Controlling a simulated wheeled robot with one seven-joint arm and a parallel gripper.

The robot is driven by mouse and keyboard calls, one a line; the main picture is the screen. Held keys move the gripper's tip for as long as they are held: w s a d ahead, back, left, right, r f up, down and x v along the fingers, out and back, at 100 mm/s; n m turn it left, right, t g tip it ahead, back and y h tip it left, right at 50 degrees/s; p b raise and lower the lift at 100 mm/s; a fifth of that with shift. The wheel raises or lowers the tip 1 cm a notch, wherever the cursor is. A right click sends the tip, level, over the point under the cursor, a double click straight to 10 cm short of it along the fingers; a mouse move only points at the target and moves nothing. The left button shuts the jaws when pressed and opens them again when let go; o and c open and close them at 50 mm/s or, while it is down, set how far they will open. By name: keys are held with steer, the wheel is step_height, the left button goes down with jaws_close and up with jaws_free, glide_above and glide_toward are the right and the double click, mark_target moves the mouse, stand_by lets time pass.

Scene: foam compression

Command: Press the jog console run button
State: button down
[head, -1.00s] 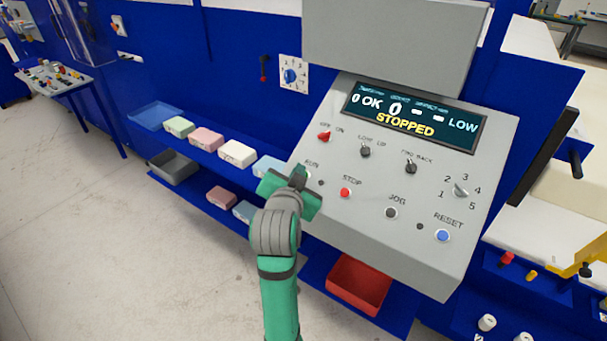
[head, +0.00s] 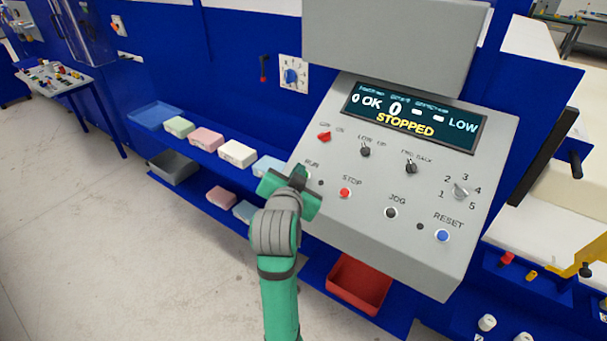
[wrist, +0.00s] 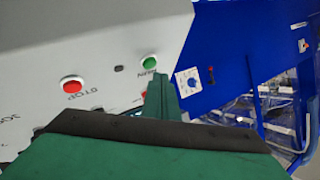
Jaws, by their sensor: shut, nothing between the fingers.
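The grey jog console (head: 400,235) has a sloped panel, and its screen (head: 414,115) reads STOPPED. The green run button (wrist: 148,62) shows in the wrist view beside its RUN label, just beyond the tip of my gripper (wrist: 158,82). In the head view my gripper (head: 298,175) covers the run button, below the RUN lettering. The gripper is shut and empty. Whether its tip touches the button or stays just short of it, I cannot tell. The red stop button (head: 345,193) sits to the right and also shows in the wrist view (wrist: 72,85).
A black jog button (head: 391,213) and blue reset button (head: 443,236) are farther right on the panel. Switches and a dial (head: 461,191) sit above. A blue shelf with foam blocks (head: 206,139) is at left. A red bin (head: 357,285) stands below the console.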

steer(key=shift+f, duration=0.1)
steer(key=shift+w+d+f, duration=0.2)
steer(key=shift+f, duration=0.1)
